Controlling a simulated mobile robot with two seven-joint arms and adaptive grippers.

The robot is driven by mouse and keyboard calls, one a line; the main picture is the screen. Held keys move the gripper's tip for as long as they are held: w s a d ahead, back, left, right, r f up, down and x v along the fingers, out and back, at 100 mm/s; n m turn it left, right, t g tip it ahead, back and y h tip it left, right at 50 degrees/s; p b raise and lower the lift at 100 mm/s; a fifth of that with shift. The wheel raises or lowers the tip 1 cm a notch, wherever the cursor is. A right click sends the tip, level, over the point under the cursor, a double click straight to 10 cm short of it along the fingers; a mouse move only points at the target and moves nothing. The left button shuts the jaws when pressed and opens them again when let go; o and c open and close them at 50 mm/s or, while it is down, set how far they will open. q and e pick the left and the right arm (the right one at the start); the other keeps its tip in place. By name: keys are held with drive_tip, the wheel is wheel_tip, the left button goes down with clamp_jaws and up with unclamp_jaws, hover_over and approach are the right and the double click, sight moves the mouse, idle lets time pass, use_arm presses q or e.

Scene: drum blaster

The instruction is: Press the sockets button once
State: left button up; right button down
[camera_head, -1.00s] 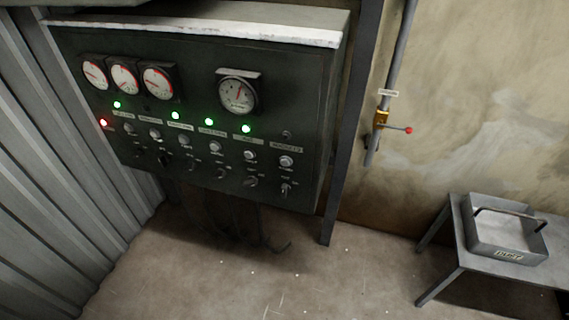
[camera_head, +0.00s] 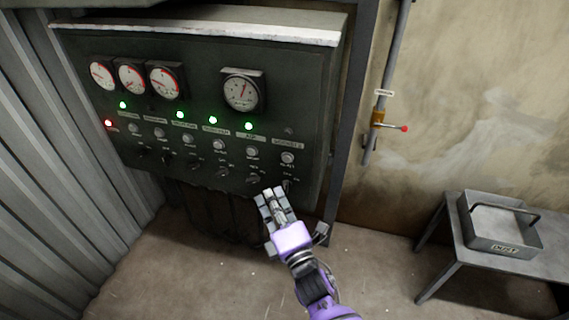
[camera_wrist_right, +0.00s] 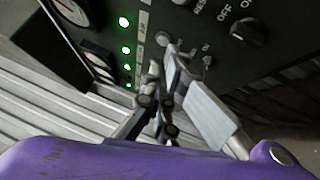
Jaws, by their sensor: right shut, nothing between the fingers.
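The dark control panel (camera_head: 205,75) hangs on the wall. The sockets button (camera_head: 288,158) is the rightmost round pale button in its row, under a label (camera_head: 288,143) that seems to read "SOCKETS". The small lamp (camera_head: 288,131) above that label is dark, while several others glow green. My right gripper (camera_head: 268,194) is shut and empty, in front of the panel's lower right part. In the picture it lies below and slightly left of the sockets button, apart from it. In the right wrist view its fingers (camera_wrist_right: 170,62) point at the panel face. My left gripper is not in view.
Rotary switches (camera_head: 253,178) sit below the buttons, close to my right fingers; one (camera_wrist_right: 247,32) shows large in the wrist view. Right of the panel are a pipe with a red-tipped valve (camera_head: 379,117) and a table (camera_head: 470,262) bearing a metal box (camera_head: 500,240).

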sight(287, 159)
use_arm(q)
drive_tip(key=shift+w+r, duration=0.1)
use_arm(e)
drive_tip(key=n, duration=0.3)
drive_tip(key=s+a+r+n+y, duration=0.1)
drive_tip(key=n, duration=0.1)
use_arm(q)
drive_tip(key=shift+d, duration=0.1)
use_arm(e)
drive_tip(key=shift+s, duration=0.1)
